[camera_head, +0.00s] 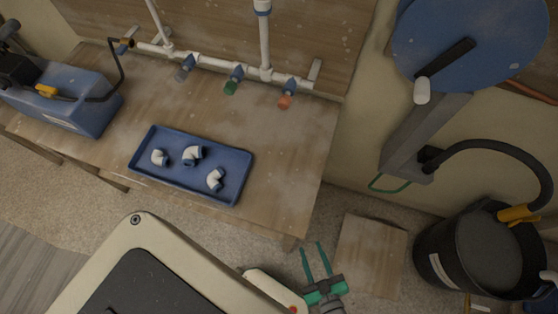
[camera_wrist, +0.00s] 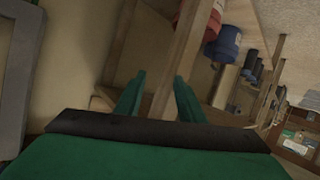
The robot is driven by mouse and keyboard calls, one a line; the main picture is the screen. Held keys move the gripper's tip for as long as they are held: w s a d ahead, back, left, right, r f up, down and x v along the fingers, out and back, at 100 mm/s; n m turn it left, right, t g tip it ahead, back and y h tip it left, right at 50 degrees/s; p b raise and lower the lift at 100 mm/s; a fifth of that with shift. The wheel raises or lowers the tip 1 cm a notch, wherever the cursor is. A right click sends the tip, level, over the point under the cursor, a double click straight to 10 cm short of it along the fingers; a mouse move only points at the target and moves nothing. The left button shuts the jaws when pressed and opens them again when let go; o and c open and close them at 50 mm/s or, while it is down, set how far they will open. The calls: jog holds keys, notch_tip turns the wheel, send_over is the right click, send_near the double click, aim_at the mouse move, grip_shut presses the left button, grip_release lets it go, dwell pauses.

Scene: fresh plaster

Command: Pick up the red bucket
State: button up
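My gripper (camera_head: 312,246) is in the lower middle of the head view, beside the bench's front right corner, with its two green fingers apart and nothing between them. In the wrist view, my gripper (camera_wrist: 160,78) also shows its fingers spread and empty. A red rounded thing, which looks like the red bucket (camera_wrist: 213,22), is at the top of the wrist view, partly hidden behind a wooden post and cut off by the frame edge. It is beyond the fingertips and apart from them. I cannot make out the red bucket in the head view.
A blue container (camera_wrist: 227,42) sits beside the red one. A wooden board (camera_head: 370,255) and a black bucket (camera_head: 432,268) are at right.

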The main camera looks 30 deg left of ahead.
jog(key=w+a+f+n+g+y, duration=0.1)
jog(key=w+a+f+n+g, duration=0.25)
jog(key=w, duration=0.25)
jog(key=w+a+f+n+g+y, duration=0.2)
jog(key=w+a+f+n+g, duration=0.15)
jog(key=w, duration=0.35)
jog(key=a+f+n+g, duration=0.1)
jog(key=a, duration=0.3)
jog(key=a+f+n+g, duration=0.1)
jog(key=a, duration=0.3)
jog(key=a+f+n+g, duration=0.1)
jog(key=a+f+g, duration=0.1)
jog(key=a, duration=0.2)
jog(key=shift+w+a, duration=0.15)
jog(key=x, duration=0.4)
jog(key=shift+a+f, duration=0.1)
jog(key=shift+a, duration=0.25)
jog(key=shift+s+x, duration=0.2)
jog(key=shift+x, duration=0.65)
jog(key=shift+s+x, duration=0.15)
jog(key=shift+x, duration=0.7)
jog(key=shift+s+x, duration=0.2)
jog(key=shift+x, duration=0.65)
grip_shut()
